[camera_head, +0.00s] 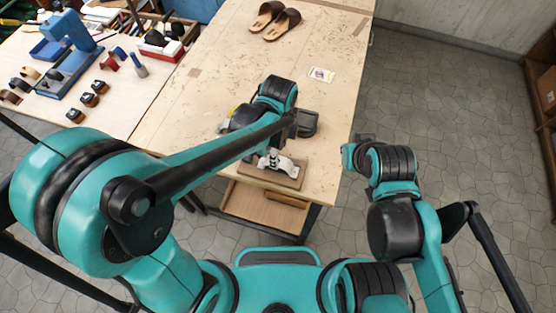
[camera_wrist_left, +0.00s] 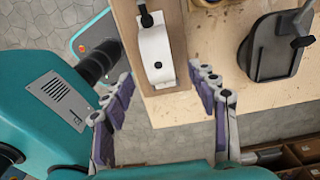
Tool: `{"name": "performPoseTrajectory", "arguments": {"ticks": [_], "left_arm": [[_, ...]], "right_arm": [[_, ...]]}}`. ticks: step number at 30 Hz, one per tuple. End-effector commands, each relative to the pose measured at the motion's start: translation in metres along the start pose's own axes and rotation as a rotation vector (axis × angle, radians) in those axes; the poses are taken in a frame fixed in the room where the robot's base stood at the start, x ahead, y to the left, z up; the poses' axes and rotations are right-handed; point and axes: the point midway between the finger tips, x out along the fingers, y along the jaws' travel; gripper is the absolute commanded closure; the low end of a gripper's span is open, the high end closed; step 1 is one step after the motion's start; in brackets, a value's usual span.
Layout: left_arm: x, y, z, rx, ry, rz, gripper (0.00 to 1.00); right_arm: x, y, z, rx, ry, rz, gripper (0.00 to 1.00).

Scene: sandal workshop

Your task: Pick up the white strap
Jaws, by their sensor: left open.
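The white strap (camera_head: 288,166) lies on a small brown wooden board (camera_head: 256,172) near the table's front right corner. In the left wrist view, the strap (camera_wrist_left: 154,50) is a white band with dark spots, and a dark-tipped clamp (camera_wrist_left: 146,16) stands over its upper end. I cannot tell whether the clamp touches it. My left gripper (camera_wrist_left: 163,100) is open and empty, its purple-padded fingers spread below the strap in that view.
A black sole-shaped pad (camera_wrist_left: 270,48) with a clamp stands beside the strap's board. Brown sandals (camera_head: 274,20) and a small card (camera_head: 321,74) lie farther back on the table (camera_head: 225,60). A blue press (camera_head: 70,38) and several small straps are at the left.

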Motion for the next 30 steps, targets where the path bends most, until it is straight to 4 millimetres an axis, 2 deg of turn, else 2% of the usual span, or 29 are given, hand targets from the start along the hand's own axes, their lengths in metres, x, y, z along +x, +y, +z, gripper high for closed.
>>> {"name": "performPoseTrajectory", "arguments": {"ticks": [10, 14, 20, 25, 29, 30], "left_arm": [[0.051, 0.003, 0.0, -0.003, 0.0, -0.002, 0.41], [0.059, 0.003, 0.0, -0.003, 0.0, -0.002, 0.41], [0.058, 0.003, 0.0, -0.004, 0.0, -0.002, 0.41], [0.058, 0.003, 0.0, -0.004, 0.0, -0.002, 0.83], [0.058, 0.003, 0.0, -0.004, 0.0, -0.002, 0.83], [0.058, 0.003, 0.0, -0.004, 0.0, -0.002, 0.87]], "right_arm": [[0.011, 0.0, 0.008, 0.0, 0.0, 0.0, 1.0], [0.012, 0.0, 0.008, 0.0, 0.0, 0.0, 1.0], [0.011, 0.0, 0.008, 0.0, 0.0, 0.0, 1.0], [0.011, 0.0, 0.008, 0.0, 0.0, 0.0, 1.0], [0.011, 0.0, 0.008, 0.0, 0.0, 0.0, 1.0], [0.011, 0.0, 0.008, 0.0, 0.0, 0.0, 1.0]]}}
